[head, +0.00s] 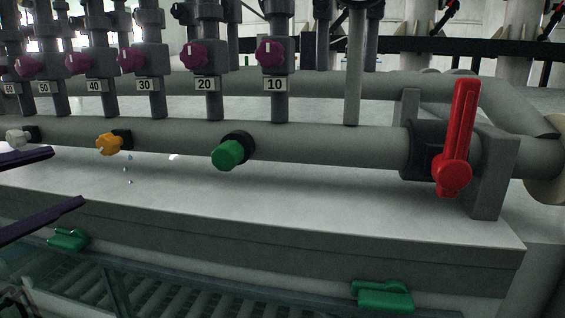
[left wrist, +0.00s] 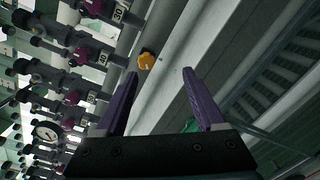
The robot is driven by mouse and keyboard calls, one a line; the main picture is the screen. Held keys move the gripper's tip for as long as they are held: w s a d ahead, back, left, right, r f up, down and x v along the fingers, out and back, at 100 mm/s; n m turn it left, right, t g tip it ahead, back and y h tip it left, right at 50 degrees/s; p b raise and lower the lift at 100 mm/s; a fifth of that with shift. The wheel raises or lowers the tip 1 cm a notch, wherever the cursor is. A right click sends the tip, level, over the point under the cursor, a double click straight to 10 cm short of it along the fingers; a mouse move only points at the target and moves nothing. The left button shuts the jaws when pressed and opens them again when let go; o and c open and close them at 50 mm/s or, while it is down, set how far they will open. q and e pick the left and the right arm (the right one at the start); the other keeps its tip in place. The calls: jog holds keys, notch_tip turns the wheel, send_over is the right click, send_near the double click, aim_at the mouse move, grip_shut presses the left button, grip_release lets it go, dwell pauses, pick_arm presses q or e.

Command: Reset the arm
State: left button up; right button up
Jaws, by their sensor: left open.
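My left gripper (head: 62,185) comes in at the left edge of the head view, with two dark purple fingers spread apart. In the left wrist view the gripper (left wrist: 160,92) is open with nothing between its fingertips. An orange knob (head: 109,144) on the grey pipe is to the right of the fingers in the head view. The same orange knob (left wrist: 146,61) shows beyond the fingers in the left wrist view, apart from them. My right gripper is in neither view.
A grey pipe carries a white knob (head: 17,137), a green knob (head: 228,155) and an upright red lever (head: 458,135). Purple valves with number plates stand above. A pale ledge (head: 300,200) runs below. Green latches (head: 383,296) sit along the lower front. Drops fall below the orange knob.

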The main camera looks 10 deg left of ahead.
pick_arm(q)
jog(key=s+d+f+m+g+h+p, duration=0.1)
jog(key=s+d+f+m+g+p, duration=0.1)
jog(key=s+d+f+m+g, duration=0.35)
jog(key=s+d+f+m+g+h+p, duration=0.1)
jog(key=s+d+f+m+g+h, duration=0.15)
jog(key=d+m, duration=0.6)
jog(key=s+a+f+m+g+y+p, duration=0.1)
jog(key=s+m+g+y+p, duration=0.2)
jog(key=s+m, duration=0.8)
jog(key=s+g+y, duration=0.2)
jog(key=shift+s+f+g+y, duration=0.2)
jog(key=shift+f+g+y, duration=0.1)
jog(key=shift+f+y, duration=0.1)
